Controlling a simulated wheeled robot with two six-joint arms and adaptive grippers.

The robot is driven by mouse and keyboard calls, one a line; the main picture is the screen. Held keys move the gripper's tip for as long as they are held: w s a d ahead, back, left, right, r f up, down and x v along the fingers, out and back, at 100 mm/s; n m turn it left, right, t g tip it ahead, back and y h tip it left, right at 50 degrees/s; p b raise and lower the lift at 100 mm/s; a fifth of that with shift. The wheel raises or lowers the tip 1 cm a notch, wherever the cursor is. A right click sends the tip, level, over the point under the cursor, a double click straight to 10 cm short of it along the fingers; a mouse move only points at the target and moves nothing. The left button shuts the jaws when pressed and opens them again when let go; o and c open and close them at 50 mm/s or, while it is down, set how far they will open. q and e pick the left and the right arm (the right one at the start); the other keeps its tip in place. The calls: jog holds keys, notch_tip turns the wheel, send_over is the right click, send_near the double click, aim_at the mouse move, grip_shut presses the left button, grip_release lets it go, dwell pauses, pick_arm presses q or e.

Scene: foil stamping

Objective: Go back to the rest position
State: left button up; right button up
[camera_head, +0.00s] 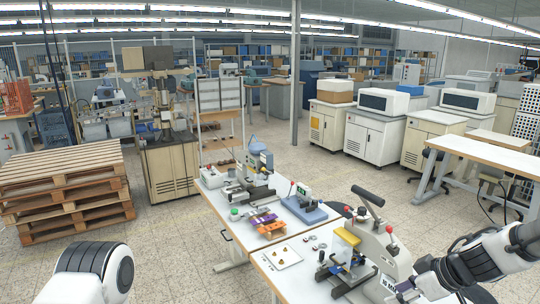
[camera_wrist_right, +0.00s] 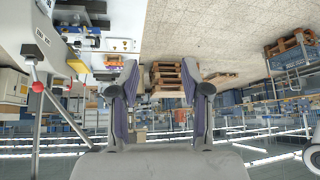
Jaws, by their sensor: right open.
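My right arm comes in from the right in the head view, its wrist beside the grey stamping press (camera_head: 378,245) with its black handle. In the right wrist view, my right gripper (camera_wrist_right: 160,72) has its two fingers wide apart with nothing between them. That view is upside down, and the press shows at its left edge (camera_wrist_right: 30,30). Only a white and black joint of my left arm (camera_head: 95,272) shows at the lower left of the head view. The left gripper is out of view.
The white worktable (camera_head: 285,262) carries the press, a small tray with brass pieces (camera_head: 282,257), a blue-based device (camera_head: 303,207) and orange and purple parts (camera_head: 268,224). Wooden pallets (camera_head: 65,190) stand at left. A white bench (camera_head: 490,152) stands at right.

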jog(key=s+a+f+g+b, duration=0.1)
jog(key=s+f+g+b, duration=0.15)
jog(key=f, duration=0.55)
jog(key=s+a+f+g+b, duration=0.1)
jog(key=s+f+b, duration=0.15)
jog(key=f, duration=0.55)
jog(key=s+a+f+m+g+b, duration=0.2)
jog(key=s+a+f+m+b, duration=0.25)
jog(key=s+f, duration=0.7)
jog(key=s+a+f+m+g+b, duration=0.2)
jog(key=s+a+f+m+b, duration=0.25)
jog(key=s+f, duration=0.75)
pick_arm(q)
notch_tip(320, 180, down, 16)
jog(key=b, duration=0.1)
jog(key=shift+s+r, duration=0.15)
jog(key=shift+r, duration=0.1)
pick_arm(e)
jog(key=s+d+f+t+h, duration=0.2)
jog(key=d+f+h, duration=0.1)
jog(key=d+h, duration=0.2)
jog(key=shift+s+d+f, duration=0.35)
jog(key=shift+d, duration=0.7)
pick_arm(q)
jog(key=shift+a, duration=0.1)
pick_arm(e)
jog(key=shift+t, duration=0.25)
